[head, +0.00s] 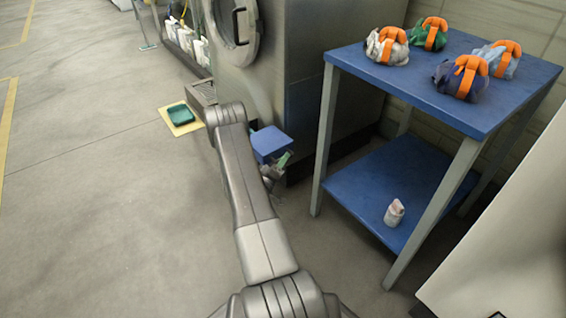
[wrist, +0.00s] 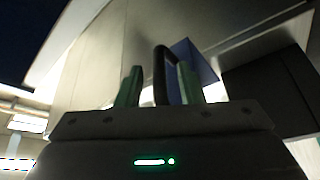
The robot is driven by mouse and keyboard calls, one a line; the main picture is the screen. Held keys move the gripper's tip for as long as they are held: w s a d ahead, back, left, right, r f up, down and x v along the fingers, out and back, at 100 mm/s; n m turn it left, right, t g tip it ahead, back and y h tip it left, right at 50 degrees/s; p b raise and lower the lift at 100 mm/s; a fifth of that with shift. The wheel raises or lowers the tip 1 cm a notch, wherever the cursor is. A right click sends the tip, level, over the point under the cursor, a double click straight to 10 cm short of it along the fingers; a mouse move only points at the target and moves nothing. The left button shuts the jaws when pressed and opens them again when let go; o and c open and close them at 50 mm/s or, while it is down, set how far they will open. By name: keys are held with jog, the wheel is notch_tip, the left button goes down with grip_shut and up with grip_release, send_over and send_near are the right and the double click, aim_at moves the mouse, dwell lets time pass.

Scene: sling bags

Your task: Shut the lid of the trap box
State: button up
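A blue panel (head: 270,142), which looks like the trap box's lid, shows low beside the big grey machine in the head view. It also shows behind the fingers in the wrist view (wrist: 200,62). A black curved handle (wrist: 159,62) stands in front of it, between my green fingertips. My gripper (wrist: 158,85) is open, with a gap between its fingers; I cannot tell whether either touches the handle. In the head view my gripper (head: 282,165) is just below and right of the panel. My arm hides much of the box; the lid's exact angle is unclear.
A blue two-shelf table (head: 430,85) with several orange-handled bundles stands at the right, a small pale pouch (head: 395,212) on its lower shelf. A green tray (head: 180,114) lies on a yellow mat (head: 184,128). The grey machine (head: 270,70) stands behind. Floor at left is clear.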

jog(key=shift+w+d+r, duration=0.1)
jog(key=shift+w+d, duration=0.05)
jog(key=shift+w, duration=0.15)
grip_shut()
jog(key=shift+s, duration=0.1)
